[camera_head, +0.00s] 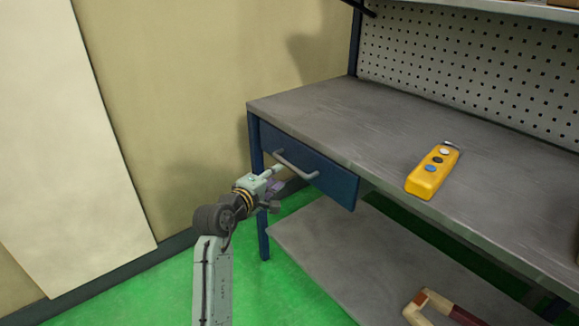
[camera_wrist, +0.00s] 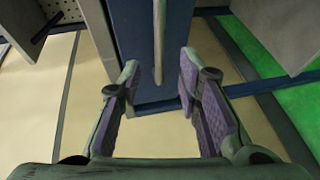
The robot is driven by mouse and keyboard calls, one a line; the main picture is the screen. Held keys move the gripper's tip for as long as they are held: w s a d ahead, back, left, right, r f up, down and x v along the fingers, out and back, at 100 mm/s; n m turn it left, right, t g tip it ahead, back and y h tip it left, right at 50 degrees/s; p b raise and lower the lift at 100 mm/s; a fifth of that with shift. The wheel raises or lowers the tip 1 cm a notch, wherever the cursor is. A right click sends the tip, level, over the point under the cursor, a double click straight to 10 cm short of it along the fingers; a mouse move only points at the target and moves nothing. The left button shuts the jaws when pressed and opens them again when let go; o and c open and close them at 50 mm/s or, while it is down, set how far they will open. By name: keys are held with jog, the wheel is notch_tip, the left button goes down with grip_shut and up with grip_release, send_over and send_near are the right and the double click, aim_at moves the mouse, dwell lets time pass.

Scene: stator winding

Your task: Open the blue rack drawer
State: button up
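The blue drawer (camera_head: 335,182) sits under the grey top of the blue-framed workbench, and its front looks flush with the frame. A pale bar handle (camera_head: 296,166) runs across its front. My gripper (camera_head: 279,179) is at the left part of the drawer front, close to the handle. In the wrist view my gripper (camera_wrist: 159,68) is open, with purple-padded fingers spread apart. The handle (camera_wrist: 159,40) shows as a thin bar ahead, lined up between the fingertips, with the blue drawer front (camera_wrist: 175,50) behind it. I see no finger touching the handle.
The workbench top (camera_head: 350,115) holds a yellow control pendant (camera_head: 433,172). A lower shelf (camera_head: 325,245) below carries a red and tan object (camera_head: 440,308). A blue leg (camera_head: 256,150) stands left of the drawer. Green floor (camera_head: 285,290) in front is open.

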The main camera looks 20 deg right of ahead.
aim_at(289, 163)
jog(key=p+x, duration=0.1)
jog(key=x, duration=0.8)
jog(key=shift+w+d, duration=0.1)
jog(key=shift+w, duration=0.25)
grip_shut()
dwell(0.4)
